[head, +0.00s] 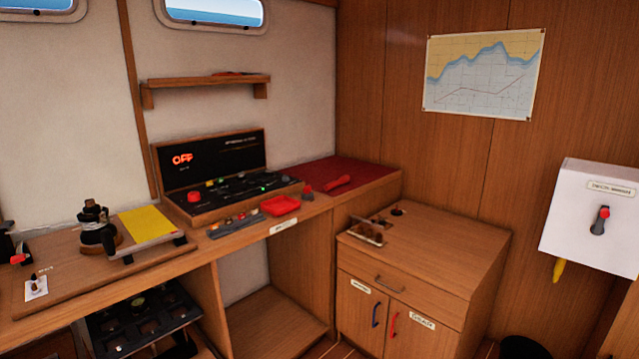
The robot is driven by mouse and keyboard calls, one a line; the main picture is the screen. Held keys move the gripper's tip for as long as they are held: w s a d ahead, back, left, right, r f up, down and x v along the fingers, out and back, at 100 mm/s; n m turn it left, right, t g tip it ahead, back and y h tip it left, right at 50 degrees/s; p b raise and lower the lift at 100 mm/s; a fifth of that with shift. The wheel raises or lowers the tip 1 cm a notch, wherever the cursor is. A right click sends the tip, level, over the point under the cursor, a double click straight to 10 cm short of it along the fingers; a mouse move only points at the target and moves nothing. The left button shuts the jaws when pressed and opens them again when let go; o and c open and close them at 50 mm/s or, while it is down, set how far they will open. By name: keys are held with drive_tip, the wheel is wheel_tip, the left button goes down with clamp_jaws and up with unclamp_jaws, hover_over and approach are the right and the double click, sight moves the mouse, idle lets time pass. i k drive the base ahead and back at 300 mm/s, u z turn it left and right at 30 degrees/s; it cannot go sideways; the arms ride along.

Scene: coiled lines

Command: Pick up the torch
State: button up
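I cannot tell for certain which thing is the torch. A small red elongated object (338,183) lies on the dark red mat (310,172) at the right end of the long counter; it is too small to identify. A yellow object (558,271) hangs below the white wall box (590,235) at the far right, mostly hidden behind the box. My gripper is not in view.
A console reading OFF (210,162) stands on the counter (75,277), near a red tray (280,206) and a yellow pad (147,224). A lower cabinet (440,250) stands right, its top mostly clear. A black bin (522,348) is on the floor.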

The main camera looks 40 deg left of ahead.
sight(345, 178)
drive_tip(key=u, duration=0.3)
drive_tip(key=i, duration=1.15)
drive_tip(key=u, duration=1)
drive_tip(key=i, duration=0.95)
drive_tip(key=u, duration=1.3)
drive_tip(key=i, duration=1.1)
drive_tip(key=u, duration=0.2)
